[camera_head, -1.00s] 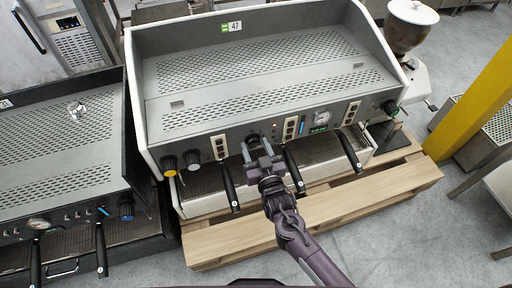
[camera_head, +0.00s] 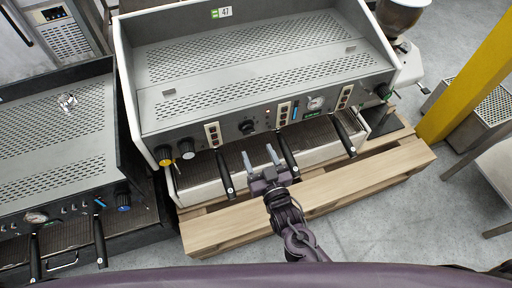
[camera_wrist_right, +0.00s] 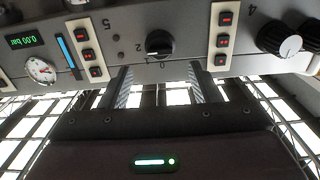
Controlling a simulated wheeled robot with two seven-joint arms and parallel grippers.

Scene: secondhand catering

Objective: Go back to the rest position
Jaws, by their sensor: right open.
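My right gripper (camera_head: 259,158) is in front of the large espresso machine (camera_head: 255,80), over its drip area. Its two fingers are apart with nothing between them. In the right wrist view the fingers (camera_wrist_right: 160,92) point at the machine's front panel, below a black rotary knob (camera_wrist_right: 159,43). The knob also shows in the head view (camera_head: 247,127), clear of the fingertips. My left gripper is not in view.
Black-handled portafilters (camera_head: 286,150) hang on both sides of my right gripper. The machine stands on a wooden pallet (camera_head: 340,188). A second machine (camera_head: 55,145) is at the left. A grinder (camera_head: 402,40) and a yellow post (camera_head: 470,75) are at the right. Grey floor is open at the lower right.

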